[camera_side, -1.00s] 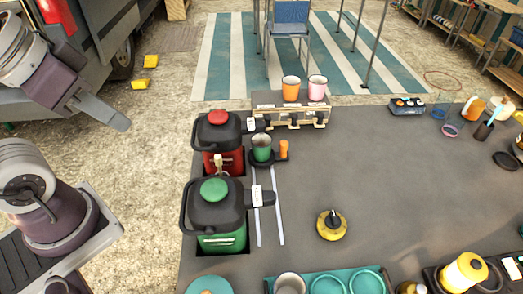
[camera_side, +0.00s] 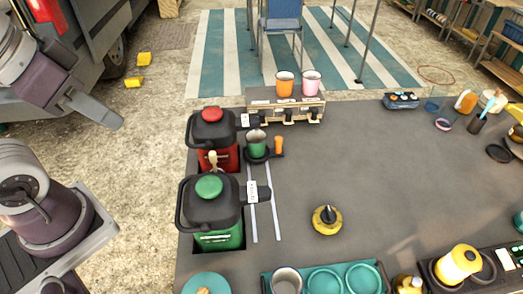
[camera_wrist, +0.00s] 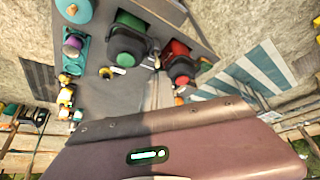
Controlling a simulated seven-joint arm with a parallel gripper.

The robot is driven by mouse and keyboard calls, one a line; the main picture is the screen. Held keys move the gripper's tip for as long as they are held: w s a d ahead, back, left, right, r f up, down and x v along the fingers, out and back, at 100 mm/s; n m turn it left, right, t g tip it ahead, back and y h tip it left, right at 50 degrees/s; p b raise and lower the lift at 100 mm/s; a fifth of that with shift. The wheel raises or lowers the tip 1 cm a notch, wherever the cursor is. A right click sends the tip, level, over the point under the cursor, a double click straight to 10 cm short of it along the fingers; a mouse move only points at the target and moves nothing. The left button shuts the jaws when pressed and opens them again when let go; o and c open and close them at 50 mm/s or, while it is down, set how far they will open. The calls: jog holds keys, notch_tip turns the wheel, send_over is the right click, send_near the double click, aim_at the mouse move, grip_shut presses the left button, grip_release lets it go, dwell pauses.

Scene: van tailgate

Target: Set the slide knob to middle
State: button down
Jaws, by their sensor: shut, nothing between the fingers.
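The slide is a pair of pale rails (camera_side: 252,205) on the dark work surface, running from near to far beside the two jerrycan-like containers. At its far end sits a black carriage with a green cup (camera_side: 256,142) in it. An orange knob (camera_side: 278,145) stands on the carriage's right side, at the far end of the rails. My gripper (camera_side: 118,122) is shut and empty, in the air to the left of the work surface, well apart from the knob. In the wrist view the knob is too small to tell clearly.
A red container (camera_side: 214,155) and a green one (camera_side: 218,232) stand left of the rails. A rack (camera_side: 262,105) with an orange and a pink cup stands behind. A yellow dial (camera_side: 327,219) is to the right. The middle of the surface is mostly clear.

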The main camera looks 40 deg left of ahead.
jog(key=c, duration=2.1)
grip_release()
jog(key=o, duration=0.3)
jog(key=shift+w+r, duration=0.15)
jog(key=shift+w, duration=0.1)
jog(key=o, duration=0.6)
jog(key=shift+m+g+h, duration=0.4)
jog(key=shift+m+g, duration=0.2)
jog(key=shift+m, duration=0.2)
jog(key=w, duration=0.2)
jog(key=w+r, duration=0.1)
jog(key=w, duration=0.1)
jog(key=w+d+r, duration=0.1)
jog(key=w, duration=0.2)
jog(key=shift+r, duration=0.25)
jog(key=shift+c, duration=0.2)
jog(key=m+g, duration=0.5)
jog(key=m, duration=0.4)
send_over(279, 138)
notch_tip(279, 138, down, 24)
jog(key=shift+f, duration=0.15)
notch_tip(279, 138, down, 7)
jog(key=shift+f, duration=0.15)
grip_shut()
